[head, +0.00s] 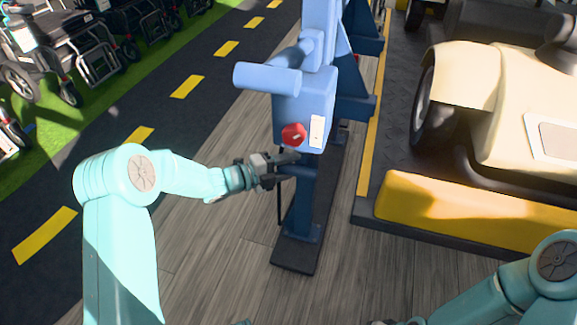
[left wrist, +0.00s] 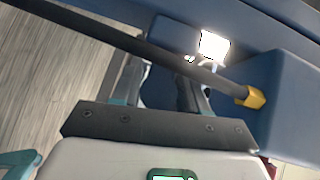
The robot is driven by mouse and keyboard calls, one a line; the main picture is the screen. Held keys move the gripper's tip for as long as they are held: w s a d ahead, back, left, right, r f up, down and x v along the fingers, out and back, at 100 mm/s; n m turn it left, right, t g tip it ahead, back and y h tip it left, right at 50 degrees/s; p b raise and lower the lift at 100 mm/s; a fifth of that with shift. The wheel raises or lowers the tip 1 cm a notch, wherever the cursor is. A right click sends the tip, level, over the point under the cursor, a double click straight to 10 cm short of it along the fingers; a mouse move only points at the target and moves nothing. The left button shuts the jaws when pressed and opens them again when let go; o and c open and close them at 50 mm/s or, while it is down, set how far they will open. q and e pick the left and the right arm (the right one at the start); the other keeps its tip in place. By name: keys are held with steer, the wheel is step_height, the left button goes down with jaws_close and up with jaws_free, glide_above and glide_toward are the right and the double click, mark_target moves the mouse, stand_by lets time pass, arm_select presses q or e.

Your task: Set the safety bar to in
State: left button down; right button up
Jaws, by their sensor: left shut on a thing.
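The safety bar (left wrist: 175,62) is a dark rod with a yellow end cap, slanting across the left wrist view in front of the blue body. In the head view a thin dark rod (head: 279,205) hangs beside the blue post, below my left gripper. My left gripper (head: 286,164) is at the post's left side, below a red knob (head: 293,134). Its fingers (left wrist: 165,88) are closed at the bar, which partly hides them, so the exact contact is hard to see. Only a dark edge of my right gripper (head: 383,322) shows at the bottom of the head view.
The blue machine (head: 302,105) stands on a dark base plate (head: 294,257) on grey planks. A cream vehicle with a yellow bumper (head: 470,208) is at right. Wheelchair-like scooters (head: 95,50) stand on grass at upper left. The plank floor left of the post is clear.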

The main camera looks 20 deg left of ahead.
arm_select(q)
steer(key=shift+w+a, duration=0.1)
steer(key=shift+w, duration=0.05)
steer(key=c, duration=0.8)
jaws_free()
steer(key=shift+f, duration=0.1)
steer(key=shift+w+f, duration=0.15)
steer(key=shift+f, duration=0.05)
steer(key=shift+s+r, duration=0.2)
steer(key=shift+r, duration=0.05)
steer(key=p+v, duration=0.4)
steer(key=v, duration=1.2)
steer(key=shift+s, duration=0.2)
